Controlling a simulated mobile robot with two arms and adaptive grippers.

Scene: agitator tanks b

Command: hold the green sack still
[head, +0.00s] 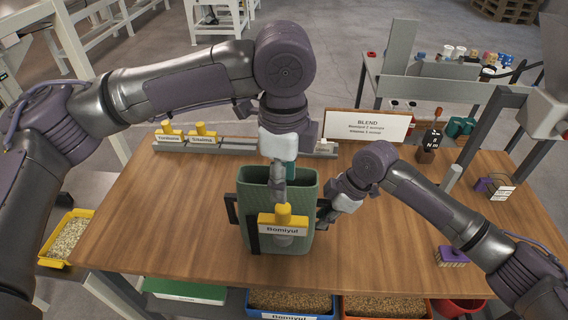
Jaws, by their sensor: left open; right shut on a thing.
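The green sack (307,205) stands upright and open-mouthed on the wooden table, with dark brackets at its sides. My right gripper (326,209) is at the sack's right side, shut on it; the exact grip is partly hidden. My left gripper (281,190) hangs over the sack's mouth, fingers pointing down, and is open. I cannot tell whether the two touch. What is inside the sack is hidden.
A grey rack (240,147) at the back holds more yellow tagged pieces (203,133). A "BLEND" sign (367,125) stands behind. A dark labelled block (432,140) and purple brush (452,256) are on the right. Grain bins (290,301) line the front. The table's left part is clear.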

